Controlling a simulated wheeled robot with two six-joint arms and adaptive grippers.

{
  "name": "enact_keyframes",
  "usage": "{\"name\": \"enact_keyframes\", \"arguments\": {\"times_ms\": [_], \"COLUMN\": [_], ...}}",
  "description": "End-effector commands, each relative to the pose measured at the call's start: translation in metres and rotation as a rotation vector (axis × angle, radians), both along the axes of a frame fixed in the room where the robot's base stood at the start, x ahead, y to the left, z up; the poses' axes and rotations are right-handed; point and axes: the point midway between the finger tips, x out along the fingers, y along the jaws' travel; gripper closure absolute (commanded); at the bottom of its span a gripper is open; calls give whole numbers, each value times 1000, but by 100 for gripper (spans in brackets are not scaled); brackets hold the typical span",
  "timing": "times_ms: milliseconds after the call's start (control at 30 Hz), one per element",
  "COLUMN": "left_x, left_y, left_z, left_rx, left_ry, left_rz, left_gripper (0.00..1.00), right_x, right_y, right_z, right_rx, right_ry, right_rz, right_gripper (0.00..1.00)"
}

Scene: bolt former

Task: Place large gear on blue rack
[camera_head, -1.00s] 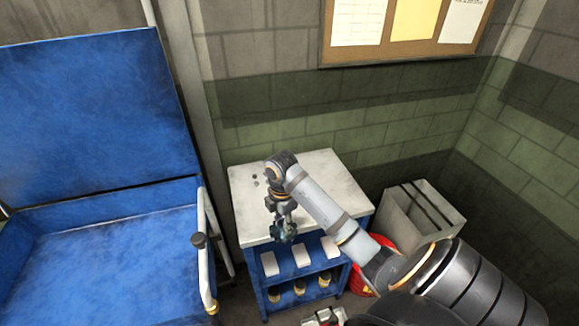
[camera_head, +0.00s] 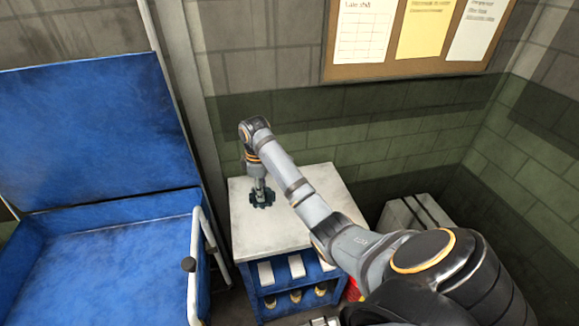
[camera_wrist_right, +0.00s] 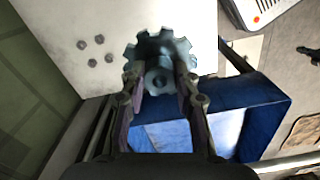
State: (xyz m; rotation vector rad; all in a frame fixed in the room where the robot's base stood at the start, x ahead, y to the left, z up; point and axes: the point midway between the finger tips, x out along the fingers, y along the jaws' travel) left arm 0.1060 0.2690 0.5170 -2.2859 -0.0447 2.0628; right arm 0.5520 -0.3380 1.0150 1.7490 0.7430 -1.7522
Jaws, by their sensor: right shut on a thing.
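The large gear (camera_wrist_right: 148,50) is dark blue-grey and toothed. My right gripper (camera_wrist_right: 160,80) is shut on it, with one finger on each side of its hub. In the head view the gear (camera_head: 262,199) is over the white top of the blue rack (camera_head: 252,291), lying about flat. I cannot tell whether it touches the top. The white top (camera_head: 300,215) also shows in the right wrist view (camera_wrist_right: 72,15). My left gripper is not in view.
Several small hex nuts (camera_wrist_right: 98,40) lie on the white top beside the gear. White boxes (camera_head: 281,269) and bottles fill the shelves below. An open blue bin (camera_head: 95,265) stands left. A grey box (camera_head: 415,210) stands right.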

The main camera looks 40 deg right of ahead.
Motion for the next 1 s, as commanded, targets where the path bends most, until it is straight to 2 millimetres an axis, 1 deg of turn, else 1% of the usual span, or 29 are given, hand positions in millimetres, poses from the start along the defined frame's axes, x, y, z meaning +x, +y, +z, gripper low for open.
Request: {"name": "enact_keyframes", "arguments": {"times_ms": [33, 200, 267, 367, 400, 433, 500, 600, 700, 900, 967, 1000], "left_x": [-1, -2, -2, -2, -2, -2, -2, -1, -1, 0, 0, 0], "left_y": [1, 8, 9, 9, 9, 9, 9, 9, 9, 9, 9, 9], "left_z": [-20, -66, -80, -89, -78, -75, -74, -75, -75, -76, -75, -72], "left_rx": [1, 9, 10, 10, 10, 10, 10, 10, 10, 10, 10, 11], "left_ry": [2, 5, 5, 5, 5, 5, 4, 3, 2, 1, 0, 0], "left_rz": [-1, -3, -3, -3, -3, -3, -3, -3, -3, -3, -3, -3], "left_gripper": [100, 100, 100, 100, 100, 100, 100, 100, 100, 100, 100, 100], "right_x": [4, 16, 21, 28, 30, 32, 36, 40, 43, 44, 44, 44], "right_y": [-10, -46, -58, -82, -88, -93, -103, -115, -121, -124, -127, -126], "right_z": [-13, -34, -40, -45, -47, -52, -66, -81, -89, -93, -98, -105], "right_rx": [-4, -4, -3, -1, 1, 1, 1, 0, -1, -1, -1, 0], "right_ry": [-4, -6, -6, -3, 1, 1, 0, -3, -5, -4, -4, -1], "right_rz": [-3, -4, -4, -4, -2, -2, -2, -1, 1, 1, 1, 2], "right_gripper": [100, 100, 100, 100, 100, 100, 100, 100, 100, 100, 100, 100]}}
